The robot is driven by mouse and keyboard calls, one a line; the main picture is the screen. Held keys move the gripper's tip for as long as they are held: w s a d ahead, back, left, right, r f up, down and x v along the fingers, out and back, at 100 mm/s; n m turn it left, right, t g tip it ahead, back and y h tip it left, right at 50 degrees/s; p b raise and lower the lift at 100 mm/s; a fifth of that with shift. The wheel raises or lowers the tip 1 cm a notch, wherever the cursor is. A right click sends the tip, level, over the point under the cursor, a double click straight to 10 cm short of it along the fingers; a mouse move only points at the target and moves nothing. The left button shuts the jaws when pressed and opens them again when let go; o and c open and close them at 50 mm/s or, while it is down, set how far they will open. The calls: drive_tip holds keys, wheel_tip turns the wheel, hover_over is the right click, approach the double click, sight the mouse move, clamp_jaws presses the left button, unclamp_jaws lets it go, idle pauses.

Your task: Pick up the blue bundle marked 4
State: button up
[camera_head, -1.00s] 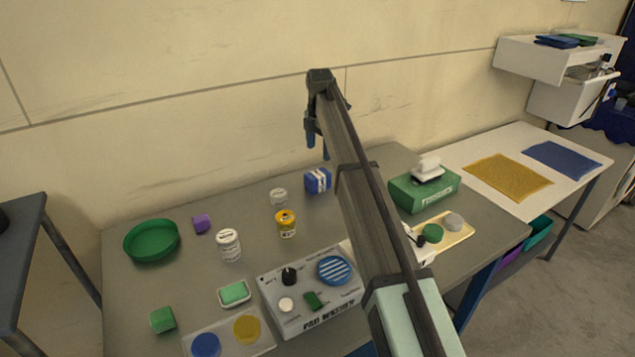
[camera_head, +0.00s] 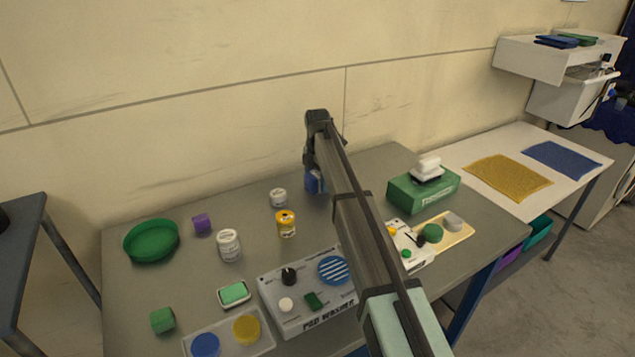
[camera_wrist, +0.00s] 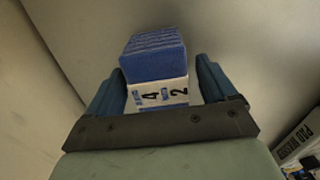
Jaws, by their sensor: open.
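The blue bundle (camera_wrist: 155,55) has a white band with black figures, among them a 4 and a 2. In the wrist view it stands between the two blue fingers of my gripper (camera_wrist: 160,88), with a narrow gap on the right side; on the left I cannot tell a gap from contact. My gripper (camera_head: 313,180) is open. In the head view my arm hides most of the bundle, and only a blue patch (camera_head: 312,183) shows beside the arm, where I cannot part bundle from finger.
A white jar (camera_head: 278,197) and a yellow can (camera_head: 285,224) stand close to the left of my gripper. A green tissue box (camera_head: 408,196) is to the right. The pad washer panel (camera_head: 305,300) lies nearer the front. The wall rises behind.

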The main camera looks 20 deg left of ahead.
drive_tip(key=shift+f, duration=0.2)
drive_tip(key=c, duration=1.1)
